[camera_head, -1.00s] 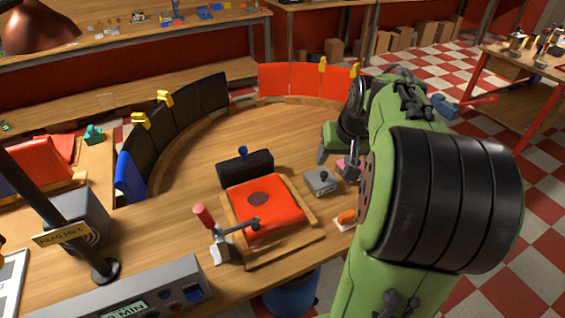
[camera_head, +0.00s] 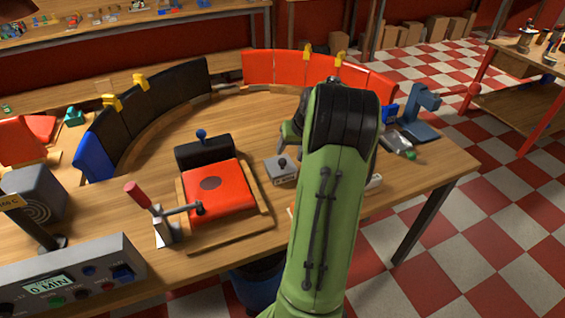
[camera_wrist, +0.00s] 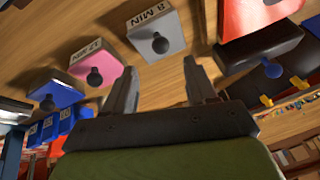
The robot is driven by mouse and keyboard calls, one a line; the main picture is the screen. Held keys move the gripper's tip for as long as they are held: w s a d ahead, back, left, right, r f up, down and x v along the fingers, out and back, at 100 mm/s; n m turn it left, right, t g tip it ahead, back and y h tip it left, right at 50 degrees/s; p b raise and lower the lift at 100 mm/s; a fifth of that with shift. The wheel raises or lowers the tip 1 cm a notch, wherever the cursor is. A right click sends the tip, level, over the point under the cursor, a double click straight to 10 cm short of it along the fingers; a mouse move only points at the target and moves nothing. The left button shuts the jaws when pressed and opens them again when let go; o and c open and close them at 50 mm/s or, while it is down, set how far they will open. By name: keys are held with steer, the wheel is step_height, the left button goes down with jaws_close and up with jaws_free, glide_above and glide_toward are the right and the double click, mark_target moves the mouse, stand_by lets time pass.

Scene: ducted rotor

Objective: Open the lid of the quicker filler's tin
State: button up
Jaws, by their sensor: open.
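A grey tin (camera_head: 280,170) with a dark round knob on its lid stands on the bench, right of the red pad. In the wrist view the grey tin (camera_wrist: 158,30) has a label that seems to read 8 MIN. A pink tin (camera_wrist: 97,65) beside it has a dark knob and a label that I cannot read surely. A blue tin (camera_wrist: 50,92) with a knob is further left. The lids look closed. My gripper (camera_wrist: 161,65) is open and empty, its fingers apart from the tins. My arm hides the other tins in the head view.
A red pad (camera_head: 215,190) in a wooden tray, with a red-handled lever clamp (camera_head: 160,215), lies left of the grey tin. Curved black and red panels (camera_head: 165,90) stand behind. A meter box (camera_head: 70,280) is front left.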

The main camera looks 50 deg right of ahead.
mark_target(284, 160)
steer(key=b+x, duration=0.1)
steer(key=x, duration=0.7)
steer(key=shift+w+f, duration=0.1)
steer(key=shift+f, duration=0.15)
steer(key=shift+r, duration=0.1)
jaws_close()
